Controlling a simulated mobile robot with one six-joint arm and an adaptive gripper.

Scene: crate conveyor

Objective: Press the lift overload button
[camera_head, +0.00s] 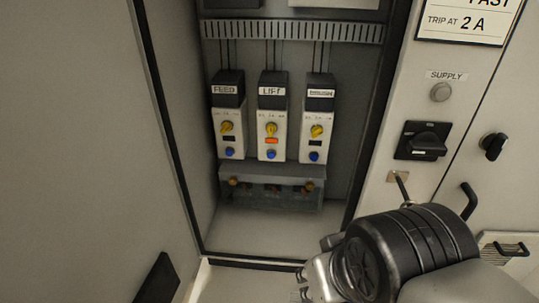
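The lift overload unit (272,115) is the middle of three white-and-black units inside the open cabinet, labelled LIFT. It has a yellow dial, an orange-red window (271,141) and a blue button (271,154) near its bottom. My gripper (312,272) is at the lower right of the view, in front of the cabinet's lower right edge. It is apart from the LIFT unit, below and right of it in the picture. Its fingers show only in part, so I cannot tell whether they are open or shut.
The FEED unit (228,115) and a third unit (318,118) flank the LIFT unit; their windows are dark. A terminal block (272,190) sits below. On the right are a black supply switch (422,141), a trip sign (468,20) and a key (400,184). The cabinet floor is clear.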

